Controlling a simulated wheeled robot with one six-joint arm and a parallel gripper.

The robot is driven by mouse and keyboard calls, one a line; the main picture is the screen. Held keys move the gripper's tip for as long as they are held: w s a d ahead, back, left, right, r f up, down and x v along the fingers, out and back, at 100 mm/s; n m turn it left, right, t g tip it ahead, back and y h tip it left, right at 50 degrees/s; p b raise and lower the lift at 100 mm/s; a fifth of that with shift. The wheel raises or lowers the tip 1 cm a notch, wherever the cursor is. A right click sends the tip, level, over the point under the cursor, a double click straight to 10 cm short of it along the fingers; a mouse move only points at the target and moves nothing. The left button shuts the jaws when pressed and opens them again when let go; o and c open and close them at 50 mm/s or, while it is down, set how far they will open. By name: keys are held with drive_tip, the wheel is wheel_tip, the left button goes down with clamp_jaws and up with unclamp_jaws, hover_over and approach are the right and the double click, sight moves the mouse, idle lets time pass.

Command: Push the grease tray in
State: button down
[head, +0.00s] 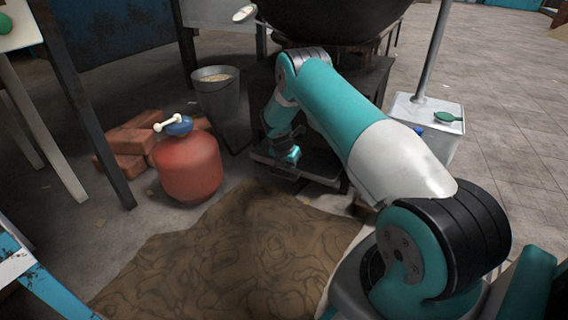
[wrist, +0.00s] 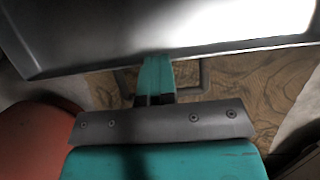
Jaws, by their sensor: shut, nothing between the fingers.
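The grease tray (head: 318,168) is a dark, shallow metal tray that sticks out low from under the stove, below the big dark pan. In the wrist view its grey floor and raised rim (wrist: 60,60) fill the top. A dark loop handle (wrist: 203,80) shows outside that rim. My gripper (head: 291,156) is low at the tray's front. In the wrist view my gripper's teal fingers (wrist: 157,72) are shut and empty, over the handle and close to the rim. I cannot tell whether they touch it.
A red gas cylinder (head: 188,170) stands left of the tray, with bricks (head: 125,150) and a grey bucket (head: 216,95) behind. A brown patterned cloth (head: 230,255) covers the floor in front. A pale metal box (head: 425,110) stands at the right.

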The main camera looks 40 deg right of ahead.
drive_tip(key=s+a+r+p, duration=0.3)
drive_tip(key=a+r+p, duration=0.4)
drive_tip(key=r+p, duration=0.2)
drive_tip(key=s+a+f+t+h+b, duration=0.1)
drive_tip(key=s+f+t+h+b, duration=0.15)
drive_tip(key=h, duration=0.25)
drive_tip(key=shift+g, duration=0.45)
drive_tip(key=b+x, duration=0.2)
drive_tip(key=x, duration=0.1)
drive_tip(key=b+x, duration=0.2)
drive_tip(key=x, duration=0.1)
drive_tip(key=b+x, duration=0.1)
drive_tip(key=x, duration=0.2)
drive_tip(key=shift+s+a+f+b, duration=0.1)
drive_tip(key=shift+s+f+b, duration=0.15)
drive_tip(key=shift+f+b, duration=0.15)
drive_tip(key=shift+w, duration=0.1)
drive_tip(key=shift+d, duration=0.2)
